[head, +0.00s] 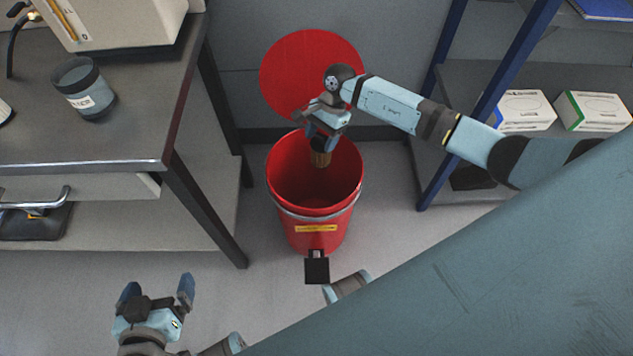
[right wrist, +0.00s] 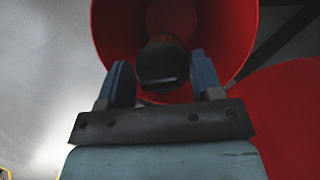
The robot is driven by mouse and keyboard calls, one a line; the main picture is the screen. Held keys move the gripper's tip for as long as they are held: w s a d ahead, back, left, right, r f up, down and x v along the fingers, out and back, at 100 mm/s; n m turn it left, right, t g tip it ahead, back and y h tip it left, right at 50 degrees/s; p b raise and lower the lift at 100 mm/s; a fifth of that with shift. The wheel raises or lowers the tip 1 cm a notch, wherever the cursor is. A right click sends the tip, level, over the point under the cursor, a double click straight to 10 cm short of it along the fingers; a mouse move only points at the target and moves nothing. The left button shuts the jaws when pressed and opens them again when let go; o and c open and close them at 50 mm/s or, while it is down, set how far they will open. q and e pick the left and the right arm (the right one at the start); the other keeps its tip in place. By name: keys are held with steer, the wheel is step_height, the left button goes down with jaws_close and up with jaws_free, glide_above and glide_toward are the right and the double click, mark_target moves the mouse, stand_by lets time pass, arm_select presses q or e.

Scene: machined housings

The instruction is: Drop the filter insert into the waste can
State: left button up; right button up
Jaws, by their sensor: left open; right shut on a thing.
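The waste can (head: 315,226) is a red open-topped bin standing on the floor in the middle of the head view. My right gripper (head: 322,137) is over the can's mouth, toward its back, shut on the filter insert (head: 320,158). The insert is a small brown cylinder with a dark end, hanging below the fingers. In the right wrist view the insert (right wrist: 163,66) shows dark end first between the fingers, with the can's red inside (right wrist: 112,25) beyond. My left gripper (head: 158,288) is open and empty at lower left, away from the can.
A red disc (head: 300,62) stands upright behind the can. A black pedal (head: 317,267) sticks out at its front. A grey workbench (head: 70,150) with a dark jar (head: 85,90) is at left. A blue-framed shelf (head: 443,110) with boxes (head: 525,112) is at right.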

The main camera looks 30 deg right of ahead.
steer(key=shift+f, duration=0.3)
steer(key=o, duration=1.3)
arm_select(q)
steer(key=shift+a+r+p, duration=0.1)
steer(key=shift+a+p, duration=0.05)
steer(key=shift+p, duration=0.8)
arm_select(e)
steer(key=v, duration=1.3)
steer(key=shift+d+r, duration=0.15)
steer(key=shift+r, duration=0.25)
